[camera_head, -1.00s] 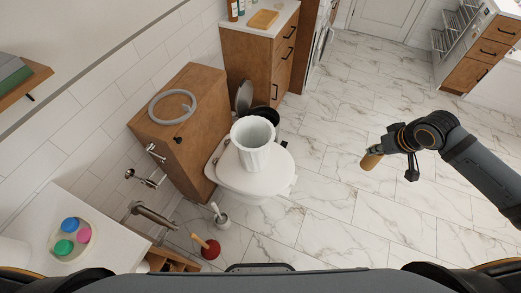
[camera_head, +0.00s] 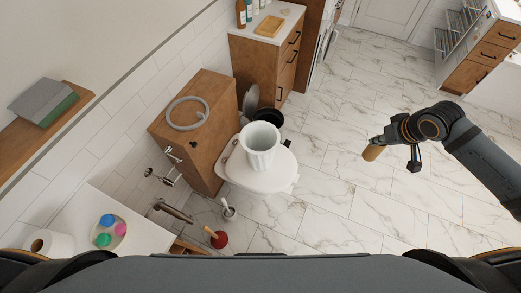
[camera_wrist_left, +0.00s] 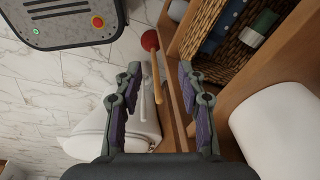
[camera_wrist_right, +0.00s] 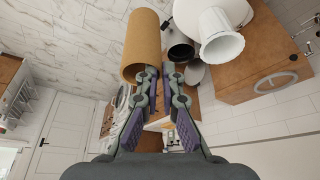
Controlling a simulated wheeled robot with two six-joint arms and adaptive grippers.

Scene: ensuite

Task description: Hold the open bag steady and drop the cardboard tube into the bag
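The open bag (camera_head: 261,158), white with a wide round mouth, stands upright on the closed toilet lid (camera_head: 248,178). It also shows in the right wrist view (camera_wrist_right: 220,46). The cardboard tube (camera_head: 373,153) is tan and hollow. My right gripper (camera_head: 384,141) holds it by one end, out to the right of the bag and apart from it. In the right wrist view the tube (camera_wrist_right: 143,42) sits at the nearly closed fingertips (camera_wrist_right: 160,72). My left gripper (camera_wrist_left: 157,80) is open and empty in its own wrist view; it is outside the head view.
A wooden cabinet (camera_head: 190,125) with a grey hose coil stands left of the toilet. A dark bin (camera_head: 268,117) is behind it. A toilet brush (camera_head: 228,211) and red plunger (camera_head: 218,239) stand in front. A counter (camera_head: 85,215) is at lower left. The marble floor at right is clear.

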